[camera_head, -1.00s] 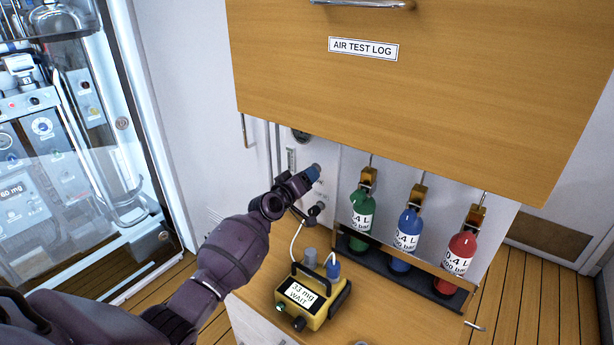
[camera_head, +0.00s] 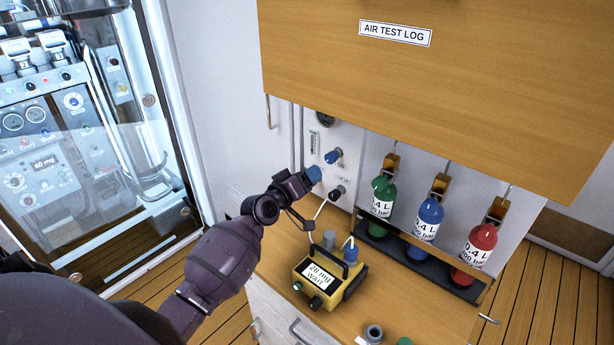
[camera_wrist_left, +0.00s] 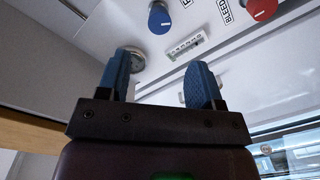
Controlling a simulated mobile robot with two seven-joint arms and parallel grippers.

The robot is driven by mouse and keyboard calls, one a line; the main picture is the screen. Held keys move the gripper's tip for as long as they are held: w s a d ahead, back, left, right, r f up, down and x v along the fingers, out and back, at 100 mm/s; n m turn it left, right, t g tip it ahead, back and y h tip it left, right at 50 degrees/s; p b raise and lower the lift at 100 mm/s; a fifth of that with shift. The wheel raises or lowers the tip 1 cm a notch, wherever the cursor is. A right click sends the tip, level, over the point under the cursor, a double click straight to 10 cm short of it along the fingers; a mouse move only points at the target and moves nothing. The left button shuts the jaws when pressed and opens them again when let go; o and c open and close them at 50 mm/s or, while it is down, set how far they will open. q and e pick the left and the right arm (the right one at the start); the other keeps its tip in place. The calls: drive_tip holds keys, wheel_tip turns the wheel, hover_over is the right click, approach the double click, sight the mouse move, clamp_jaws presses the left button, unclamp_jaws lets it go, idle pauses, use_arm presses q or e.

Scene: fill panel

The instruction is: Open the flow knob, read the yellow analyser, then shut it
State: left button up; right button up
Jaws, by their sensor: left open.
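A blue knob (camera_head: 333,156) sits on the pale wall panel; it also shows at the top of the left wrist view (camera_wrist_left: 159,17), with a white mark on its face. My left gripper (camera_head: 314,174) has blue fingertips, spread with nothing between them (camera_wrist_left: 158,80). It is apart from the blue knob, just to its lower left in the head view. The yellow analyser (camera_head: 336,294) stands on the wooden counter below, its screen reading "28 mg WAIT". A pale tube rises from it toward the panel. My right gripper is not in view.
A red knob (camera_wrist_left: 262,8) by a "BLEED" label, a round gauge (camera_wrist_left: 131,58) and a flow scale (camera_wrist_left: 186,45) are on the panel. Green (camera_head: 383,197), blue (camera_head: 428,218) and red (camera_head: 478,245) bottles stand in a rack at right. A wooden cabinet (camera_head: 450,90) overhangs.

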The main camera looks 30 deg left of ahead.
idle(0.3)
use_arm(q)
drive_tip(key=s+d+f+m+g, duration=0.2)
drive_tip(key=s+f, duration=0.4)
drive_tip(key=s, duration=0.4)
drive_tip(key=s+d+f+m+g+y, duration=0.1)
drive_tip(key=s+d+f+m+g, duration=0.1)
drive_tip(key=s+f, duration=0.4)
drive_tip(key=s+d+f+m+g, duration=0.1)
drive_tip(key=s+d+f+m, duration=0.3)
drive_tip(key=s, duration=1)
wheel_tip(320, 180, down, 3)
drive_tip(key=shift+s+d+r+g+y, duration=0.15)
drive_tip(key=shift+d+g+y, duration=0.25)
drive_tip(key=shift+d, duration=0.4)
